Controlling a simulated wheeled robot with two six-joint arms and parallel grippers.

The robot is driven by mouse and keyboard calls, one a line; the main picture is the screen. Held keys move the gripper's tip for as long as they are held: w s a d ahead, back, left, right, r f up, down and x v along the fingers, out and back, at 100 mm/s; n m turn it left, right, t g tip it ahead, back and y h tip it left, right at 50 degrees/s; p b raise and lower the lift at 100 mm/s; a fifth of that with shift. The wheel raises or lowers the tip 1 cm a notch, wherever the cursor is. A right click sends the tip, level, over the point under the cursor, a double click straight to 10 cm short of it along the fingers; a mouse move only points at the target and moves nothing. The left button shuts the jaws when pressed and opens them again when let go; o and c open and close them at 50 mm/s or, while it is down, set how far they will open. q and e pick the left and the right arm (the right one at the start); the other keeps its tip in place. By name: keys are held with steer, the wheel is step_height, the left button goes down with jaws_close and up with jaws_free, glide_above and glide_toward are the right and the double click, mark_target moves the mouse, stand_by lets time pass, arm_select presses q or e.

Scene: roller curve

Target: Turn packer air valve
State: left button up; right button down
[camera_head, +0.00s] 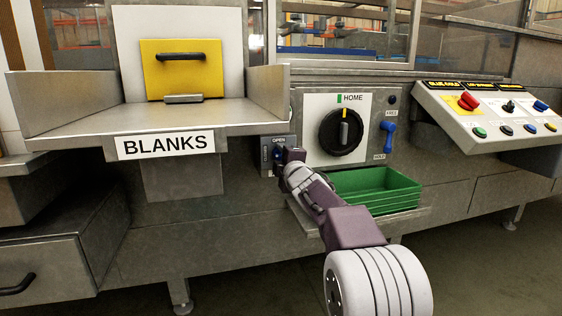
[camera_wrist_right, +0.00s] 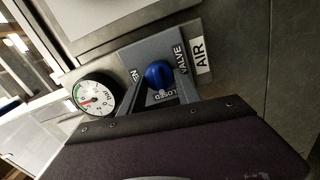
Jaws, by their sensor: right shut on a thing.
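The air valve's blue handle (camera_wrist_right: 158,74) sits on a grey plate marked VALVE, with OPEN and CLOSED lettering partly covered, in the right wrist view. My right gripper (camera_wrist_right: 160,84) is shut on this handle, one finger on each side. In the head view, the valve plate (camera_head: 267,158) is below and right of the BLANKS shelf, with OPEN readable at its top. My right gripper (camera_head: 283,156) reaches it there and hides most of the handle. The handle's exact angle is hard to tell. My left gripper is out of view.
A pressure gauge (camera_wrist_right: 97,95) is beside the valve. Right of it are a black HOME knob (camera_head: 342,132), a small blue lever (camera_head: 388,137) and a green tray (camera_head: 375,190). The BLANKS shelf (camera_head: 80,115) juts out at the left; a button console (camera_head: 480,110) stands right.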

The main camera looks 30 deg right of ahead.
steer(key=shift+f+n, duration=0.15)
steer(key=shift+n, duration=0.45)
steer(key=shift+n+b, duration=0.3)
steer(key=c, duration=0.9)
jaws_free()
steer(key=shift+o, duration=0.2)
steer(key=p+v, duration=0.1)
steer(key=v, duration=0.8)
